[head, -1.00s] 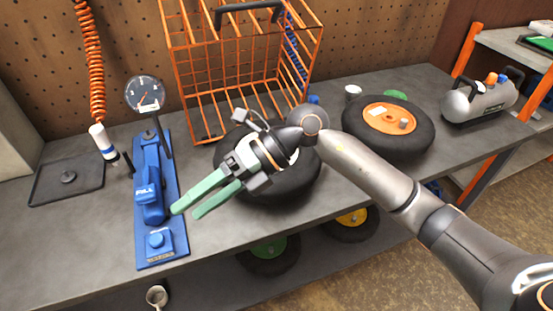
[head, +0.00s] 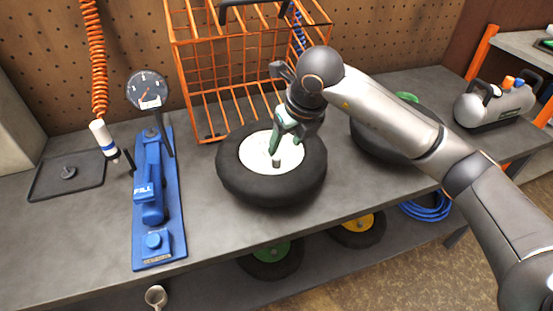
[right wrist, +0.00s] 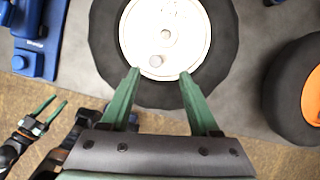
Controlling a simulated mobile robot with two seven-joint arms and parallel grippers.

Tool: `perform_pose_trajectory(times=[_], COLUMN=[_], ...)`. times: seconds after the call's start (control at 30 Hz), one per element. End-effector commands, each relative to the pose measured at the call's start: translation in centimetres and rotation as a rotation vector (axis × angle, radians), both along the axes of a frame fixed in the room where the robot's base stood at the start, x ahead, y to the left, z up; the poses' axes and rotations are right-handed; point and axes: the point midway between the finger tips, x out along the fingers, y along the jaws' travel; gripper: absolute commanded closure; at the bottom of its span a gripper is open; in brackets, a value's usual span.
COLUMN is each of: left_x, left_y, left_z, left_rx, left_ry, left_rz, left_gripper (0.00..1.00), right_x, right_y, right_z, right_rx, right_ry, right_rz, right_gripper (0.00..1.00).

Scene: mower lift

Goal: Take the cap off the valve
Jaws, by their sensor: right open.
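A black tyre with a white hub (head: 255,150) lies flat on the bench; the hub also fills the top of the right wrist view (right wrist: 190,20). A small grey valve cap (right wrist: 156,61) stands near the hub's edge; in the head view a small dark stub (head: 276,163) shows just below the fingers. My right gripper (head: 286,146) is open and points down over the hub. In the right wrist view its green fingertips (right wrist: 160,72) are on either side of the cap, with gaps. My left gripper (right wrist: 49,107) shows at the lower left there, its fingers apart and empty.
A blue fill stand with a gauge (head: 150,190) is left of the tyre. A dark tray (head: 50,185) lies further left. An orange wire cage (head: 205,100) stands behind. An orange-hubbed wheel (right wrist: 312,95) and a grey air tank (head: 495,105) are to the right.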

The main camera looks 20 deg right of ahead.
Motion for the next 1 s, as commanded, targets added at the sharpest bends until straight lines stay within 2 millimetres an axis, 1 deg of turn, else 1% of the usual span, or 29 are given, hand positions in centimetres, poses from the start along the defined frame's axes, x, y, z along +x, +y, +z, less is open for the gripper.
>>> perform_pose_trajectory(times=[0.17, 0.3, 0.4, 0.53, 0.73, 1.0], left_x=[0.0, 0.0, 0.0, 0.0, 0.0, 0.0], left_y=[0.0, 0.1, 0.1, 0.1, 0.1, 0.1], left_z=[0.3, 0.7, 0.7, 0.7, 0.7, 0.7], left_rx=[0.001, 0.001, 0.001, 0.002, 0.002, 0.002], left_ry=[0.001, 0.001, 0.001, 0.002, 0.002, 0.003], left_rz=[0.001, 0.001, 0.001, 0.001, 0.001, 0.001], left_gripper=[0.5, 0.5, 0.5, 0.5, 0.5, 0.5], right_x=[0.4, 1.1, 1.7, 1.9, 2.0, 2.0], right_y=[0.4, 1.2, 1.2, 1.2, 1.2, 1.2], right_z=[-1.3, -3.2, -4.5, -5.2, -5.2, -5.2], right_rx=[0.0, 0.001, 0.001, 0.001, 0.001, 0.001], right_ry=[0.003, 0.003, 0.002, -0.001, -0.001, -0.001], right_rz=[0.0, 0.001, -0.001, -0.001, 0.0, 0.0], right_gripper=[0.38, 0.38, 0.38, 0.38, 0.38, 0.68])
